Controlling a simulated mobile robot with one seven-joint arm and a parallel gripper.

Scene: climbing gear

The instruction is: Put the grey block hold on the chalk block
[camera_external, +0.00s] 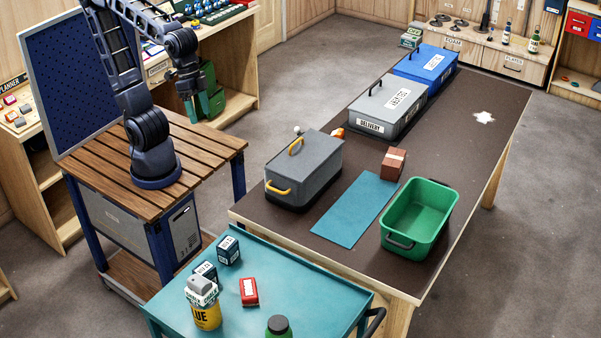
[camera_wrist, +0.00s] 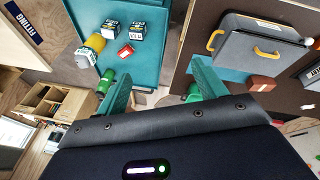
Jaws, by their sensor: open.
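My gripper (camera_external: 196,104) is raised beside the wooden stand, well away from the trolley; in the wrist view its two teal fingers (camera_wrist: 160,76) are apart with nothing between them. On the teal trolley, a small grey-white piece (camera_external: 201,284) shows at the top of a yellow glue container (camera_external: 207,315); I cannot tell whether it is the grey block hold or a cap. Two dark cubes with white labels, one clear (camera_external: 229,250) and one partly hidden (camera_external: 206,271), stand nearby. Their print is too small to tell which is the chalk block. Both show in the wrist view (camera_wrist: 138,31).
The dark table holds a grey toolbox (camera_external: 304,170), a green bin (camera_external: 447,212), a brown block (camera_external: 393,163), a blue mat (camera_external: 350,215) and two lidded cases (camera_external: 390,108).

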